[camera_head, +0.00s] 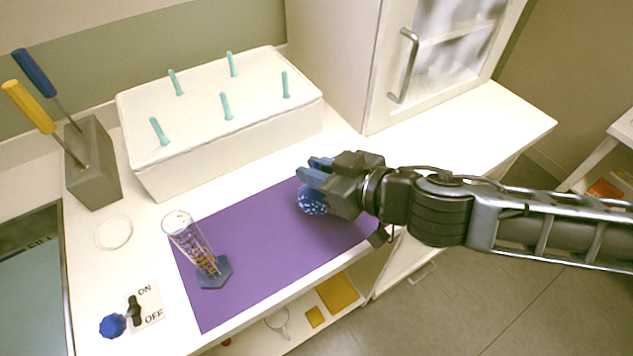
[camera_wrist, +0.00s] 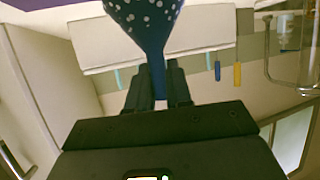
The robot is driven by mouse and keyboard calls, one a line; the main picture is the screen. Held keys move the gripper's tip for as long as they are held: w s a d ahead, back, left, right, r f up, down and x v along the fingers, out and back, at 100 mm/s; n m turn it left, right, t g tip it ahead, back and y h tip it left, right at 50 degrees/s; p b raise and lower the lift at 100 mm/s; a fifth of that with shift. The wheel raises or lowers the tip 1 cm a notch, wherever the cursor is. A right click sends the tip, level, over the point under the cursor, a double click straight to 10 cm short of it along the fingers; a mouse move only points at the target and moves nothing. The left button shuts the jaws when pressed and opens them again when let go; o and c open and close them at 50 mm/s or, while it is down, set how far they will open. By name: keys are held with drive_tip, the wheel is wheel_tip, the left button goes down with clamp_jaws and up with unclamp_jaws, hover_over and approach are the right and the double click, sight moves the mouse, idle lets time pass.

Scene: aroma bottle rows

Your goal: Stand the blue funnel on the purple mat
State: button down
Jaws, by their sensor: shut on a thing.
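The blue funnel (camera_head: 312,203) with white dots is at the right part of the purple mat (camera_head: 250,245). Its wide mouth faces down and its stem points up. My gripper (camera_head: 317,170) is shut on the stem, reaching in from the right. In the wrist view, which is upside down, the funnel (camera_wrist: 146,18) narrows to a stem (camera_wrist: 157,75) between the two fingers. Part of the funnel is hidden behind my gripper in the head view. I cannot tell whether its rim touches the mat or is slightly above it.
A glass cylinder (camera_head: 193,243) with a blue base stands on the mat's left part. Behind are a white box (camera_head: 225,140) with teal pegs and a grey block (camera_head: 93,170) holding two tools. A clear round dish (camera_head: 113,233) and a switch (camera_head: 135,310) are left. The mat's middle is free.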

drive_tip(key=shift+f, duration=2)
drive_tip(key=c, duration=1)
unclamp_jaws()
drive_tip(key=shift+c, duration=0.2)
drive_tip(key=v, duration=1.2)
drive_tip(key=shift+b, duration=0.35)
